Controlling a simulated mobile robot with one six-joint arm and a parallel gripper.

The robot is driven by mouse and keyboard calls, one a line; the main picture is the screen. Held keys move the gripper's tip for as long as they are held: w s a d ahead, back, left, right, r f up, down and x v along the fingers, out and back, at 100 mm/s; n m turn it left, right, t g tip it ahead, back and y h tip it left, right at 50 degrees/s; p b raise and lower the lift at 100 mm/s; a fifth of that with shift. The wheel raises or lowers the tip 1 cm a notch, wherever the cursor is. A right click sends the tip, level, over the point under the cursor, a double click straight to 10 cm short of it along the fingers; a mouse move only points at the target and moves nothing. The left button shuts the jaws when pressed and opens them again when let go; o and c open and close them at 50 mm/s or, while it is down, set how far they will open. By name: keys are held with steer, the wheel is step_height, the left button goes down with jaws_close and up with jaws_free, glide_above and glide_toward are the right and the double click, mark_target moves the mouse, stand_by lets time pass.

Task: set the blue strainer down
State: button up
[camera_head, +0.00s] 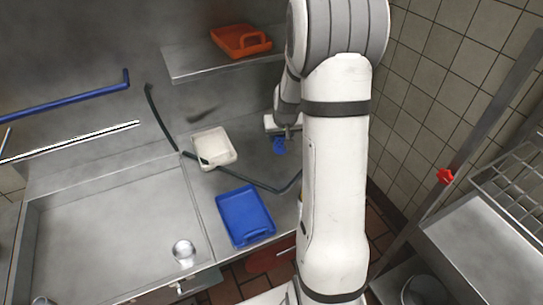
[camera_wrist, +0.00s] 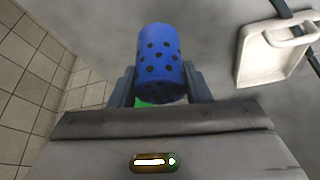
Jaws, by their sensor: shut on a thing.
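The blue strainer (camera_wrist: 160,60) is a blue cylinder with dark holes, held between the two grey fingers of my gripper (camera_wrist: 160,88) in the wrist view. In the head view the strainer (camera_head: 279,146) shows as a small blue shape under my gripper (camera_head: 283,128), over the back right of the metal counter (camera_head: 205,190). My arm hides part of that area. I cannot tell whether the strainer touches the counter. A bit of green shows below the strainer between the fingers in the wrist view.
A white tray (camera_head: 214,148) sits left of the strainer; it also shows in the wrist view (camera_wrist: 262,62). A blue tray (camera_head: 243,214) lies nearer the front. A sink (camera_head: 115,235) is at left. An orange tray (camera_head: 240,40) rests on a shelf (camera_head: 190,65) above. A tiled wall (camera_head: 440,75) stands at right.

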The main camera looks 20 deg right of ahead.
mark_target(281, 152)
step_height(281, 152, down, 7)
steer(key=shift+s+f+b, duration=0.15)
steer(key=shift+b, duration=0.15)
steer(key=shift+f, duration=0.15)
steer(key=o, duration=1)
